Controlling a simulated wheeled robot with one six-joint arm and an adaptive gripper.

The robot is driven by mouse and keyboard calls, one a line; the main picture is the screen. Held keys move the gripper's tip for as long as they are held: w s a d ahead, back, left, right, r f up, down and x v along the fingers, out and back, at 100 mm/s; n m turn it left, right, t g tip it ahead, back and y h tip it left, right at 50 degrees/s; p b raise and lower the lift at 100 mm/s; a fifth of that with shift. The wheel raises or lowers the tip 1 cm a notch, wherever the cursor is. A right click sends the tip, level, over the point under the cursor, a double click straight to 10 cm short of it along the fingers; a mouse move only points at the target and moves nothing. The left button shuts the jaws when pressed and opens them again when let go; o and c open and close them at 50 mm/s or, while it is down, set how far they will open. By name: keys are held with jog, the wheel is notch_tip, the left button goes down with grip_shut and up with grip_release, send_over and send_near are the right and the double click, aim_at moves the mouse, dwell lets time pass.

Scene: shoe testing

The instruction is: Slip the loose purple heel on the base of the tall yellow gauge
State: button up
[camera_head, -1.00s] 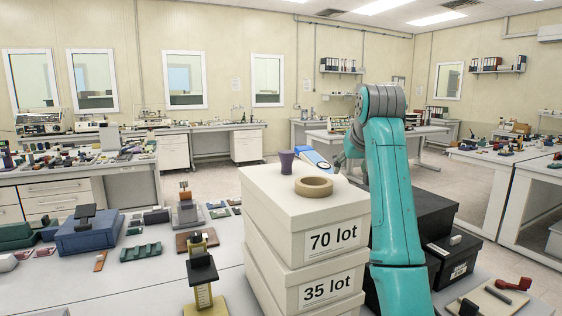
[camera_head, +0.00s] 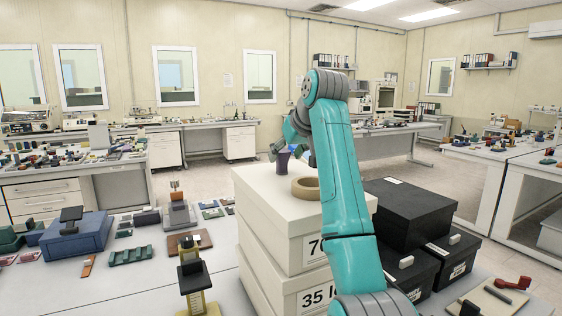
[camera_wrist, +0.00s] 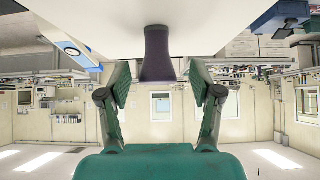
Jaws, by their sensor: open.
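The loose purple heel (camera_head: 283,163) stands upright on the top white box, near its back left. In the wrist view, which is upside down, the heel (camera_wrist: 157,50) shows between my finger pads, with a gap on each side. My gripper (camera_wrist: 160,74) is open and empty. In the head view my gripper (camera_head: 281,149) is at the heel's upper part, partly hidden by my arm. The tall yellow gauge (camera_head: 194,284) stands on the front table left of the boxes, with a black block on it; its base is partly cut off by the frame.
A tan tape ring (camera_head: 307,188) lies on the white box stack (camera_head: 283,222), close to the heel. A blue-and-white item (camera_wrist: 62,47) lies on the same top. Black boxes (camera_head: 405,215) stand to the right. Several shoe parts and a blue box (camera_head: 76,236) lie left.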

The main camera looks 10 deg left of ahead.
aim_at(282, 164)
jog(key=shift+x, duration=2.6)
jog(key=shift+d+f, duration=0.1)
jog(key=shift+d, duration=0.1)
grip_shut()
